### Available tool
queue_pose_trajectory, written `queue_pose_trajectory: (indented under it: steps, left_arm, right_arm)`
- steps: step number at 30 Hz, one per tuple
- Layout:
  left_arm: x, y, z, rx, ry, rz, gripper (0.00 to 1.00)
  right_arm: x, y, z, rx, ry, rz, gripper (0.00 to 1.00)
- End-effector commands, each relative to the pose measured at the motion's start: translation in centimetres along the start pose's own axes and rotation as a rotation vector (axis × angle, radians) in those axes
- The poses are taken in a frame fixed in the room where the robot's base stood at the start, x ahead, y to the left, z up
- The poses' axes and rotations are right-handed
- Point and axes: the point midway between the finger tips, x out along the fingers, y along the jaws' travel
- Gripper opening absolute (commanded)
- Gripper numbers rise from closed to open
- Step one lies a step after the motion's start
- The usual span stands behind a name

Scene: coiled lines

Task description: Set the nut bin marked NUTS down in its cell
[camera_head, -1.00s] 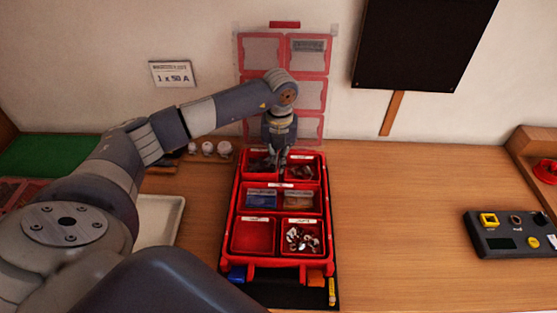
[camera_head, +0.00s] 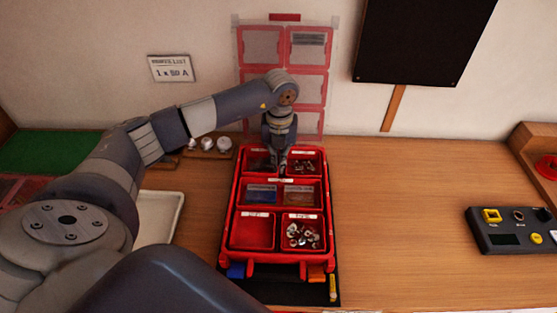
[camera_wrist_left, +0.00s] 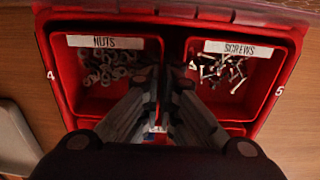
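The nut bin (camera_wrist_left: 105,75), labelled NUTS and holding metal nuts, is in the back-left cell of the red case (camera_head: 234,215). It shows at the left in the left wrist view, beside the screws bin (camera_wrist_left: 228,75). Its rim looks about level with its neighbour's; I cannot tell if it rests on the cell floor. My left gripper (camera_head: 275,168) points down over the back of the case. In the left wrist view its fingertips (camera_wrist_left: 162,80) are close together at the nut bin's right wall, apparently closed on it. The fingers hide part of that wall. My right gripper is not in view.
Other bins fill the case, including loose hardware (camera_head: 302,235) at front right. A white tray (camera_head: 160,215) lies left of it, and small white-topped items (camera_head: 207,144) behind that. A control box (camera_head: 510,232) stands right. The wood between case and box is clear.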

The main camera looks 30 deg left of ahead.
Motion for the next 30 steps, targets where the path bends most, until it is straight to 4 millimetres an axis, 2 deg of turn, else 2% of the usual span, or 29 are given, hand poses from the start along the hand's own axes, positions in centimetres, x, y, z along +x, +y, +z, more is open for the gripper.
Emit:
queue_pose_trajectory:
  steps: [4,5,8,9,22,26,30]
  left_arm:
    - [0.1,0.1,0.0,-0.001,0.002,0.002,0.0]
    - [0.1,0.1,0.0,-0.001,0.002,0.002,0.04]
    - [0.1,0.1,0.0,-0.001,0.003,0.002,0.27]
    - [0.1,0.1,0.0,-0.001,0.003,0.002,0.28]
    - [-0.3,-0.1,-0.1,0.001,0.002,-0.001,0.28]
    - [-2.0,-0.1,0.1,0.002,-0.003,-0.004,0.28]
    - [-5.0,-0.1,0.0,0.001,-0.005,-0.005,0.28]
  right_arm:
    - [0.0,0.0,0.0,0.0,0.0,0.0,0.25]
    - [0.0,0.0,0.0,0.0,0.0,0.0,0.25]
    - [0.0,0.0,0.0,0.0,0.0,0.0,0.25]
    - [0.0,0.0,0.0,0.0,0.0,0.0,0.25]
    - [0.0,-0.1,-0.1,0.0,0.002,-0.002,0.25]
    - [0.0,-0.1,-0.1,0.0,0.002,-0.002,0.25]
    - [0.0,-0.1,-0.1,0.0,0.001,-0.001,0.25]
